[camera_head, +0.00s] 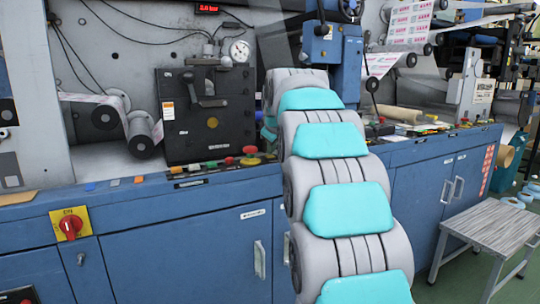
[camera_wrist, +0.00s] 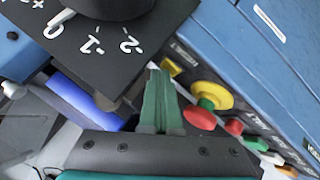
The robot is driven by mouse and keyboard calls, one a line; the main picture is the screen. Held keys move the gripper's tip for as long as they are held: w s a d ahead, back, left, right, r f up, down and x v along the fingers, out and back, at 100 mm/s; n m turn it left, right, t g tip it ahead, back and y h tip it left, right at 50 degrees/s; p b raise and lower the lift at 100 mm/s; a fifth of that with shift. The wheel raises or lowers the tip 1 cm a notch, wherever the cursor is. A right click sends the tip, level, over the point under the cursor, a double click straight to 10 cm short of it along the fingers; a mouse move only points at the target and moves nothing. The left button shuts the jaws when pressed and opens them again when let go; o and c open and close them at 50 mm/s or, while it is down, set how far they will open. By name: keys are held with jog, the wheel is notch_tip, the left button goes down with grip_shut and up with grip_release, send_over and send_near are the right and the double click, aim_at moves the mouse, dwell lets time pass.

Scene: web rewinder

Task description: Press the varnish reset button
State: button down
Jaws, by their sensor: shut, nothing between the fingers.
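My gripper (camera_wrist: 158,75) shows in the wrist view as green fingers closed together, with nothing between them. To the right of its tips is a red mushroom button on a yellow collar (camera_wrist: 212,97). A red button (camera_wrist: 234,127), a green button (camera_wrist: 255,144) and an orange button (camera_wrist: 288,171) run on from it down the panel. Their labels are too small to read, so I cannot tell which is the varnish reset button. In the head view a row of buttons (camera_head: 212,164) lies on the console edge, left of my arm. My gripper is hidden there.
A black dial plate with white numbers (camera_wrist: 90,45) and its black knob stand close to the fingers. A blue bar (camera_wrist: 85,100) lies left of them. In the head view a black box (camera_head: 208,120) stands behind the buttons; a grey stool (camera_head: 487,222) is at right.

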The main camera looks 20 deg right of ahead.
aim_at(271, 156)
jog(key=shift+r, duration=0.1)
jog(key=shift+r+p, duration=0.55)
jog(key=shift+r, duration=0.25)
jog(key=shift+r+p, duration=1.55)
jog(key=shift+r, duration=1)
